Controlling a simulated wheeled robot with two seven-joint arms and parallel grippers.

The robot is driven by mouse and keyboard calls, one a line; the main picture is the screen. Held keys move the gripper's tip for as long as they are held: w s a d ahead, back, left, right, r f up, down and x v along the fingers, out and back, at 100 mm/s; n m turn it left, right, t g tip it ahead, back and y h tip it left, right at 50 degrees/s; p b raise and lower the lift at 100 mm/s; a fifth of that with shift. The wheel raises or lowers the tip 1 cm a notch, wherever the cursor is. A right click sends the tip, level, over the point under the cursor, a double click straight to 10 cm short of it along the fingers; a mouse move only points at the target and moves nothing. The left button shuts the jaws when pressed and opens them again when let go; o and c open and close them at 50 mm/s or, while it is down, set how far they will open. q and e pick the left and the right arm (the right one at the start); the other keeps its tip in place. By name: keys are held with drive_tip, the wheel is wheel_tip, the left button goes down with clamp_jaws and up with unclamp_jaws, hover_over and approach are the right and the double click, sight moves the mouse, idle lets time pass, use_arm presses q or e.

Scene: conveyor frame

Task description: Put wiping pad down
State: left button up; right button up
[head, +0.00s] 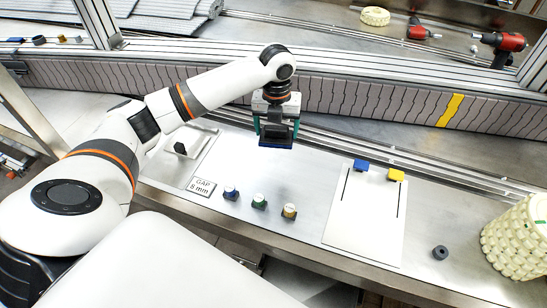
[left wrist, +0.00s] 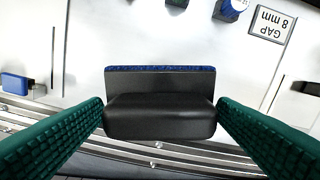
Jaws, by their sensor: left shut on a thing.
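The wiping pad (left wrist: 160,103) is a black block with a blue pad face. It sits between the green fingers of my left gripper (left wrist: 160,118) in the left wrist view. In the head view, my left gripper (head: 276,128) points down, shut on the pad (head: 276,142), over the grey work surface in front of the conveyor. The blue face is at the bottom. I cannot tell whether it touches the surface. My right gripper is not in view.
A "GAP 8 mm" label (head: 201,187) and several small coloured-base knobs (head: 260,202) stand nearer me. To the right lies a white plate (head: 340,232) with blue (head: 361,165) and yellow (head: 396,175) blocks. A grey ring (head: 440,252) and a cream roll (head: 515,245) are farther right.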

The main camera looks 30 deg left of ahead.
use_arm(q)
drive_tip(key=shift+w+a+f+m+b, duration=0.35)
drive_tip(key=shift+a+f+m, duration=0.3)
drive_tip(key=shift+m, duration=0.45)
drive_tip(key=shift+f, duration=0.4)
drive_tip(key=shift+m, duration=0.3)
wheel_tip(320, 180, down, 5)
drive_tip(key=shift+f, duration=2.2)
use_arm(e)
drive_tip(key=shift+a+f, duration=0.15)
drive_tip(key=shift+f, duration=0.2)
use_arm(q)
drive_tip(key=shift+f, duration=0.2)
drive_tip(key=o, duration=0.9)
wheel_tip(320, 180, up, 12)
drive_tip(key=shift+r, duration=0.25)
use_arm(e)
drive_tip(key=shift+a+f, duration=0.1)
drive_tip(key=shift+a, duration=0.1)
